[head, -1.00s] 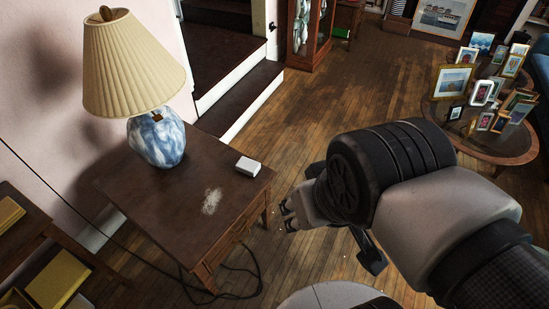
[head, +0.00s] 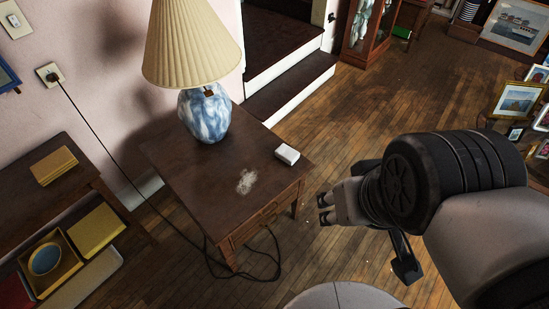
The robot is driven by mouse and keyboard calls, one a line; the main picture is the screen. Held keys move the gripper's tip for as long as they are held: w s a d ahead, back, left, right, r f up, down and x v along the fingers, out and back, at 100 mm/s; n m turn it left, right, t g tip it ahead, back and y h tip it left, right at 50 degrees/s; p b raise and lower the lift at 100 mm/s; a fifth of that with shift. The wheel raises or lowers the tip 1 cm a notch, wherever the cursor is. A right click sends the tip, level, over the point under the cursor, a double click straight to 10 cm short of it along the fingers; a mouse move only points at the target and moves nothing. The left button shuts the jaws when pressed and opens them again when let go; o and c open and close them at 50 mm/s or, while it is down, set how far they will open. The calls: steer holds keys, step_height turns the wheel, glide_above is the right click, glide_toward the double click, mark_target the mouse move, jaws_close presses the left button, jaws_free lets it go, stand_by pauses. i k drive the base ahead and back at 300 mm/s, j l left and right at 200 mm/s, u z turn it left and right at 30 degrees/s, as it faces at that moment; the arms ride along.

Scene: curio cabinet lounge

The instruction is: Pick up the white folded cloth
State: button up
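A small white folded cloth (head: 287,154) lies on the dark wooden side table (head: 180,172), near its right corner. A pale dusty smudge (head: 246,181) marks the tabletop left of and in front of the cloth. My gripper (head: 324,208) is right of the table and apart from the cloth. Its fingertips point left toward the table, and it holds nothing that I can see. The fingers are small and partly hidden by my wrist, so how far they are apart is unclear.
A lamp (head: 206,110) with a blue and white base and pleated shade stands on the table. A black cord runs from the wall outlet (head: 49,74) and lies by the table. A shelf (head: 40,205) is at left. Carpeted steps (head: 290,80) rise behind; wooden floor (head: 345,110) is open.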

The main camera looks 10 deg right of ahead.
mark_target(285, 153)
steer(key=i+l+u, duration=0.2)
steer(key=i+u, duration=0.25)
steer(key=i+l+u, duration=0.25)
steer(key=u, duration=0.2)
steer(key=i+l+u, duration=0.3)
steer(key=l+u, duration=0.15)
